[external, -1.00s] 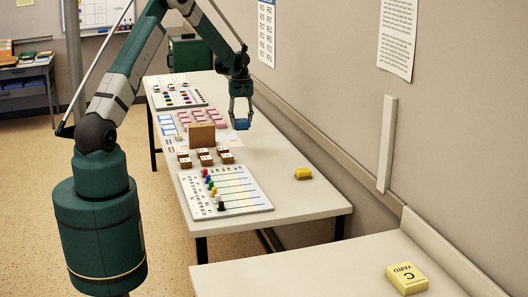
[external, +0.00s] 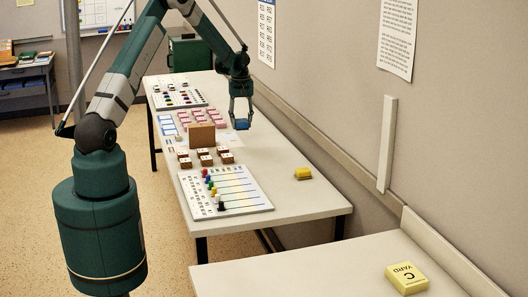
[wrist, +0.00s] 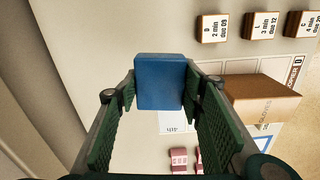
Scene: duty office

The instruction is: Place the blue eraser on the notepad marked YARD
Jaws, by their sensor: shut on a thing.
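The blue eraser (external: 242,124) is held in my gripper (external: 241,118), above the far part of the long table. In the wrist view the eraser (wrist: 160,82) sits between the two green fingers of my gripper (wrist: 160,88), which are shut on its sides.
The wall runs along the right.

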